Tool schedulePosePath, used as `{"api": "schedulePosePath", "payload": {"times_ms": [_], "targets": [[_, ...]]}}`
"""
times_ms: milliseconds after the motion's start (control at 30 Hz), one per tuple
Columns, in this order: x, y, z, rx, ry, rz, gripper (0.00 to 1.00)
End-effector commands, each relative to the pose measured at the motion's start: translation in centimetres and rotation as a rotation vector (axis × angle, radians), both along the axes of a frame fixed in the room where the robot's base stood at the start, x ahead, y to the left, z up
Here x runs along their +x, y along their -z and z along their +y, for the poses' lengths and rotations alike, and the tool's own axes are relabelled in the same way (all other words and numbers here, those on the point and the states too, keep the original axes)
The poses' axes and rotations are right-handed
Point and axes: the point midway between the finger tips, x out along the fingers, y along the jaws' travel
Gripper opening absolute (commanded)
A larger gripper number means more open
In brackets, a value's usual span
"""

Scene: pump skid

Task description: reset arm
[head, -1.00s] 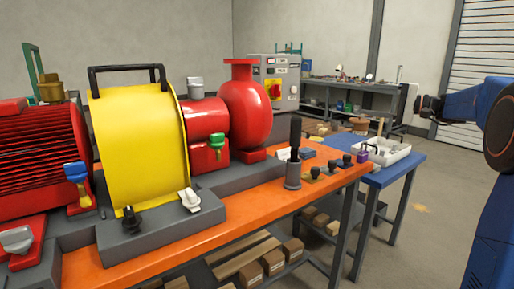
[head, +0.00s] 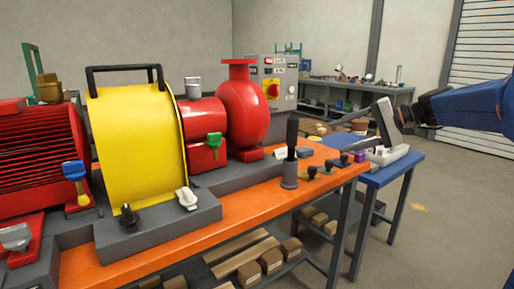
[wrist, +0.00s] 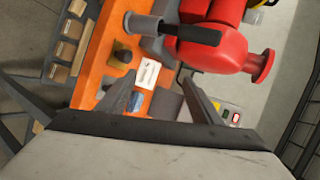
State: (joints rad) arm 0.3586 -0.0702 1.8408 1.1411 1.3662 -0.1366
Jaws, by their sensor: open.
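My gripper (head: 384,121) is at the right in the head view, in front of the blue side table and to the right of the orange bench's end. It also shows in the wrist view (wrist: 158,79), with its two grey fingers spread apart and nothing held between them. My blue arm reaches in from the right edge in the head view. Beyond the fingers, the wrist view shows a white card (wrist: 147,72) and a blue block (wrist: 135,102) on the orange bench.
The orange bench (head: 262,215) carries a red pump (head: 242,105), a yellow guard (head: 135,140) and a black-handled tool in a grey holder (head: 290,172). Several small dark-knobbed parts stand near its right end. The blue table (head: 408,172) adjoins it. Floor at right is clear.

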Motion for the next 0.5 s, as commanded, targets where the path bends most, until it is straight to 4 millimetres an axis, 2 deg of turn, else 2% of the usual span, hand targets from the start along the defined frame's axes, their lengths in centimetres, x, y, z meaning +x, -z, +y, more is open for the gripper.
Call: {"api": "schedulePosePath", "payload": {"times_ms": [33,200,367,500], "targets": [[-2.0,1.0,1.1,-0.048,-0.011,0.012,0.59],[-8.1,5.0,3.1,-0.221,-0.037,0.051,0.59],[-13.8,8.7,3.9,-0.385,-0.063,0.069,0.59],[-18.5,12.0,3.7,-0.530,-0.085,0.068,0.59]]}}
